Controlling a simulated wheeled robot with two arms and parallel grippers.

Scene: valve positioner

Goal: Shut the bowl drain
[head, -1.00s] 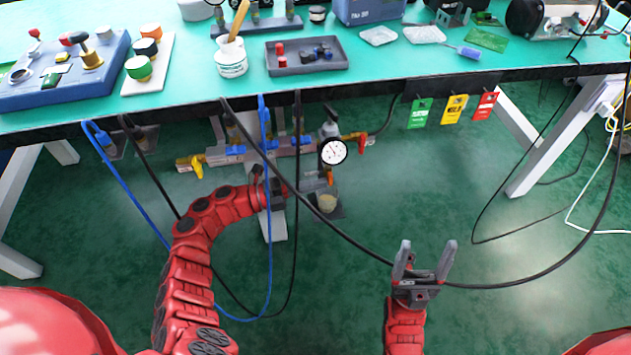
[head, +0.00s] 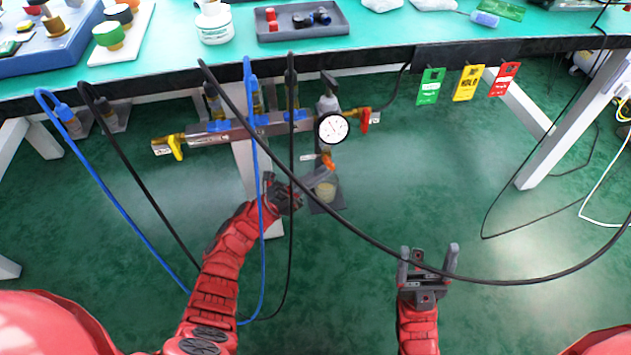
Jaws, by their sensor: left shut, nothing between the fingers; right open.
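Under the bench edge, a round pressure gauge (head: 332,128) sits on the regulator at the right end of a pipe manifold. Below the gauge is a small orange part (head: 328,161) with a pale lever-like piece beside it; this looks like the bowl drain, but its setting is too small to tell. A cup with yellowish contents (head: 325,191) stands below on a dark pad. My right gripper (head: 428,258) is open and empty, lower right, away from the manifold.
Black and blue hoses hang from the bench and cross in front of my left arm. A long black cable (head: 480,279) loops past my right gripper. The manifold has a yellow handle (head: 175,147) and a red handle (head: 365,120). Green, yellow and red tags (head: 467,84) hang right.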

